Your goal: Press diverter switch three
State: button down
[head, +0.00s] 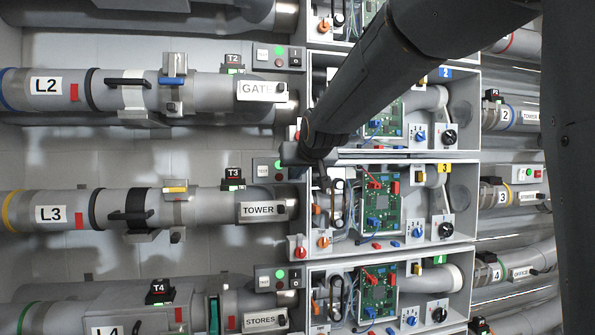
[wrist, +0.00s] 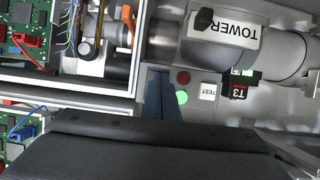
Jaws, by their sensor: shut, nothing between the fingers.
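The row-three switch panel (head: 265,169) sits above the TOWER label in the head view. It has a white TEST button, a green lamp and a red lamp; its right end is hidden by my gripper (head: 298,154). In the wrist view the panel (wrist: 195,110) appears upside down, with the TEST button (wrist: 207,91), lit green lamp (wrist: 182,97) and dull red lamp (wrist: 183,77). My gripper (wrist: 163,78) is shut and empty, its fingers over the panel beside the lamps. The rocker there is hidden, and I cannot tell whether the fingertips touch it.
The T3 tag (head: 233,177) and TOWER pipe (head: 262,211) lie close by. An open box with a circuit board (head: 377,205) and knobs stands right of the panel. A similar row-two panel (head: 276,57) shows its I/O rocker above.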

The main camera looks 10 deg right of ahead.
jog(key=shift+w+f+b, duration=0.15)
jog(key=shift+f+b, duration=0.05)
jog(key=shift+b, duration=0.2)
